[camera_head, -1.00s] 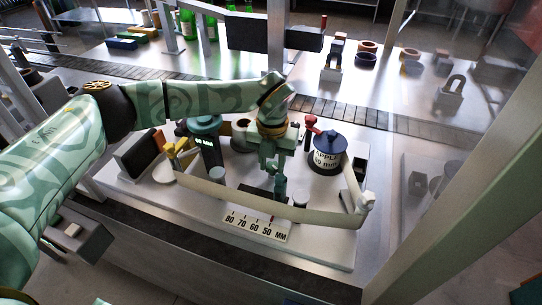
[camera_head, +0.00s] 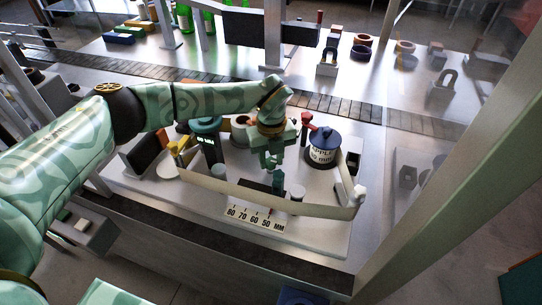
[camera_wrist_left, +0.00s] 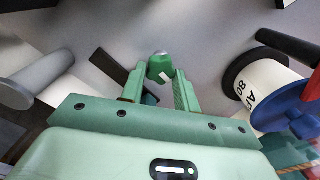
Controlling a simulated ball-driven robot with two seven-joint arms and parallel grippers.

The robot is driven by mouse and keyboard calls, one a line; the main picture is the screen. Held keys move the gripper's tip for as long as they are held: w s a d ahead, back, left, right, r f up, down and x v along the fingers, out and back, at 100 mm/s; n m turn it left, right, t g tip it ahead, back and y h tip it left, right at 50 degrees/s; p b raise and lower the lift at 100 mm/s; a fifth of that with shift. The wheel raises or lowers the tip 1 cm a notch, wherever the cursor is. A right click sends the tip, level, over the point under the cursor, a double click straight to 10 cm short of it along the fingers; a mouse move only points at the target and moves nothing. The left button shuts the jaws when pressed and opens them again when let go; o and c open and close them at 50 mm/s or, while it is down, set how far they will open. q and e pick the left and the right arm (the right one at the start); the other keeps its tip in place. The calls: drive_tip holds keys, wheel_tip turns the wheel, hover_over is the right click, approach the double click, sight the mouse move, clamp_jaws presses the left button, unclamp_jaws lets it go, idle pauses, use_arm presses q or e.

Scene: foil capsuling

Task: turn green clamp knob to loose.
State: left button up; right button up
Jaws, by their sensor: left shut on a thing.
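The green clamp knob (camera_wrist_left: 159,67) with a white mark sits between my left gripper's fingertips (camera_wrist_left: 160,82) in the left wrist view. My left gripper is shut on it. In the head view my left gripper (camera_head: 272,163) points down over the workboard, and the green knob and its post (camera_head: 278,181) show just below the fingers. The knob stands behind a dark block and a scale plate (camera_head: 254,218) marked 80 to 50 MM. The fingers partly hide the knob in the head view. My right gripper is out of view.
A pale band (camera_head: 310,207) curves across the board's front to the right. A blue-lidded labelled pot (camera_head: 324,147) and a red-headed part (camera_head: 307,117) stand right of the gripper. A teal device with a display (camera_head: 206,140) stands left. A light grey cylinder (camera_wrist_left: 32,80) shows in the wrist view.

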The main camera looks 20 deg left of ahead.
sight(271, 162)
use_arm(q)
drive_tip(key=shift+w+r, duration=0.1)
drive_tip(key=shift+w, duration=0.05)
drive_tip(key=o, duration=1)
wheel_tip(271, 162, up, 16)
drive_tip(key=shift+r+p, duration=0.1)
drive_tip(key=shift+p, duration=0.2)
